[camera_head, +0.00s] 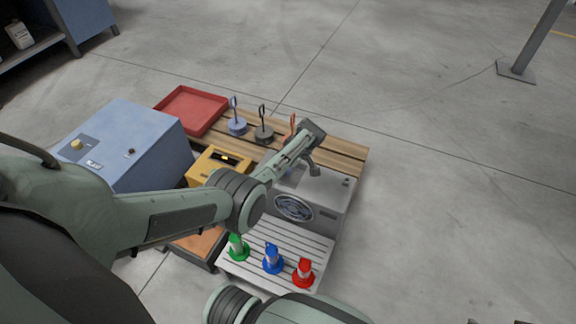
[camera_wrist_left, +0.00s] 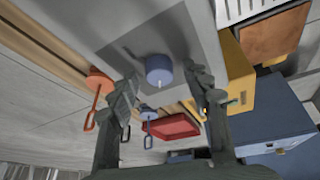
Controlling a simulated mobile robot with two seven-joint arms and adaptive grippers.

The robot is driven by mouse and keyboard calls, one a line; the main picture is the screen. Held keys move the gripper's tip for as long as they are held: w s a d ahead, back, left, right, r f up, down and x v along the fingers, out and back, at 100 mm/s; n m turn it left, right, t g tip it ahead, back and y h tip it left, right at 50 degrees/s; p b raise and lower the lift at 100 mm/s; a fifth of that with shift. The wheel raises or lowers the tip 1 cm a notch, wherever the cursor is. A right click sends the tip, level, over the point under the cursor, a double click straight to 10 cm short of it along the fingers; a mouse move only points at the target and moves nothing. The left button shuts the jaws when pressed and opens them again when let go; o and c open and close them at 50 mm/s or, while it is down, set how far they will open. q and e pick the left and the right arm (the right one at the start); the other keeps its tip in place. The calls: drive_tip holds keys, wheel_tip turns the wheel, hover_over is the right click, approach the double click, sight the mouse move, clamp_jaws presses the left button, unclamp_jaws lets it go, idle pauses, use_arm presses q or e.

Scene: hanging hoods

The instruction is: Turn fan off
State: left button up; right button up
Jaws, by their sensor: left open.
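The fan is a grey box with a round grille (camera_head: 294,207) in its front, standing on the pallet in the head view. In the left wrist view a blue-grey round knob (camera_wrist_left: 159,70) with a pale mark stands on the grey box top (camera_wrist_left: 110,22). My left gripper (camera_head: 314,168) is over the box top, pointing down. In the left wrist view its fingers (camera_wrist_left: 162,82) are spread, one on each side of the knob, with visible gaps. The knob is not clearly separable from the gripper in the head view. My right gripper is out of view.
A blue cabinet (camera_head: 122,143), yellow box (camera_head: 205,166) and red tray (camera_head: 191,109) lie left of the fan. Several hooked weights (camera_head: 237,127) stand behind.

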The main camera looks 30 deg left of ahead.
use_arm(q)
drive_tip(key=v, duration=1.2)
idle(0.3)
